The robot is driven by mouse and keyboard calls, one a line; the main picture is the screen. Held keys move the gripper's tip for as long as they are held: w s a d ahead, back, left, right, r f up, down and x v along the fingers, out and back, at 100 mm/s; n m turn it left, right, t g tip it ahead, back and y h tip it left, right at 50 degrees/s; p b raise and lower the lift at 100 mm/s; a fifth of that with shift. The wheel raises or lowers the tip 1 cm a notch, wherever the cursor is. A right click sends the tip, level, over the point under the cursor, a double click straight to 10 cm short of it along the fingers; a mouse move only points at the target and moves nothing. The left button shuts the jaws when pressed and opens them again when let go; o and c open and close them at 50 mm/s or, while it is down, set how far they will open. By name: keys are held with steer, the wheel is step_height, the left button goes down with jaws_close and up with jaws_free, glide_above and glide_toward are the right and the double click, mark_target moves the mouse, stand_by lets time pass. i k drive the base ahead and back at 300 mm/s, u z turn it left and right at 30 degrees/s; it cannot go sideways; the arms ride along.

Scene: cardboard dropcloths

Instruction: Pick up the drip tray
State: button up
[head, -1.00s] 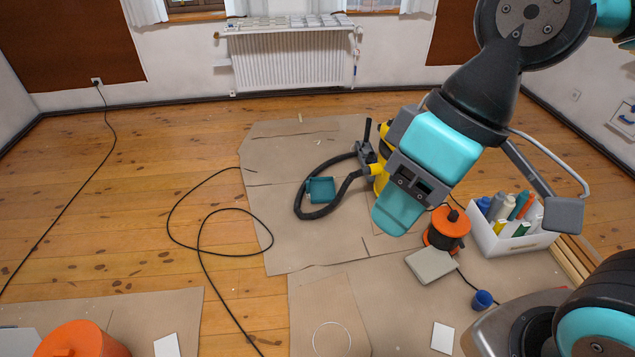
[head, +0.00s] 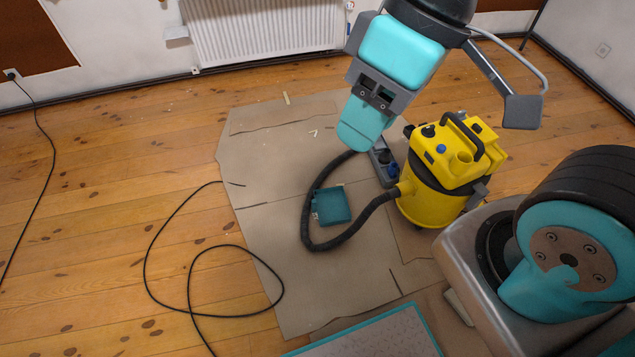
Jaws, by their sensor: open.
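The drip tray (head: 332,205) is a small, shallow teal tray. It lies on the brown cardboard sheet on the floor, inside the bend of a black vacuum hose. Nothing covers it in the head view. My gripper (head: 362,132) is in the upper middle of the picture, above and slightly right of the tray in the image. It is open and apart from the tray, with no object seen in it. One teal finger faces the camera; the other finger is hidden.
A yellow vacuum cleaner (head: 440,180) stands just right of the tray, its black hose (head: 308,225) curving around the tray's left and near sides. A thin black cable (head: 222,247) loops across the wooden floor at left. A white radiator (head: 265,32) is at the back wall.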

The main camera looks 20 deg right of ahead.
mark_target(331, 204)
steer(key=i, duration=0.9)
steer(key=u, duration=0.85)
